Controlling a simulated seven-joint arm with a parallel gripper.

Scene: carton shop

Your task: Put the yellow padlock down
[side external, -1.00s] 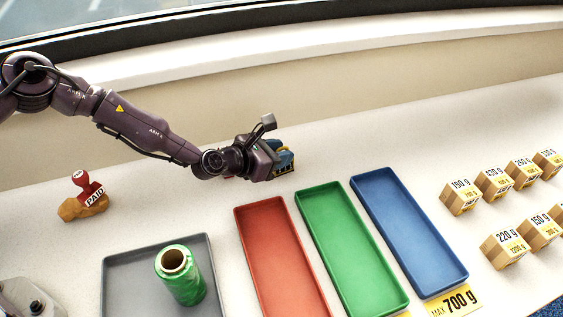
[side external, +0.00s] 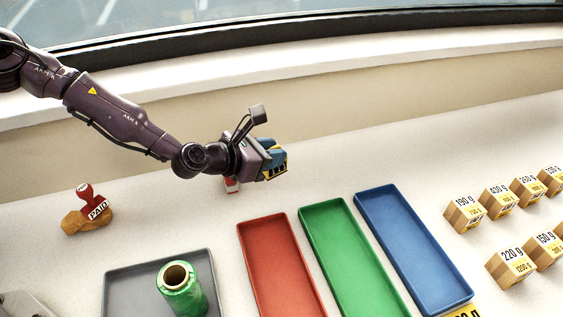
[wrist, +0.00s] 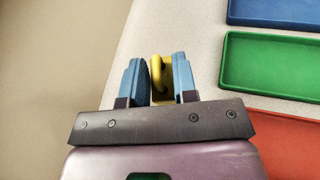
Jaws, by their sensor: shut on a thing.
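The yellow padlock (wrist: 158,74) shows between my two blue fingers in the wrist view, its curved shackle facing the camera. My gripper (wrist: 159,80) is shut on it. In the side external view my gripper (side external: 275,163) hangs over the pale counter behind the trays, and the fingers hide most of the padlock. I cannot tell how far the padlock is above the counter.
A red tray (side external: 270,232), a green tray (side external: 330,232) and a blue tray (side external: 395,225) lie in front. A red-and-white item (side external: 232,187) sits below my gripper. A grey tray (side external: 125,275) bears a green roll (side external: 185,297). A PAID stamp (side external: 96,209) stands left; several labelled cartons (side external: 465,213) stand right.

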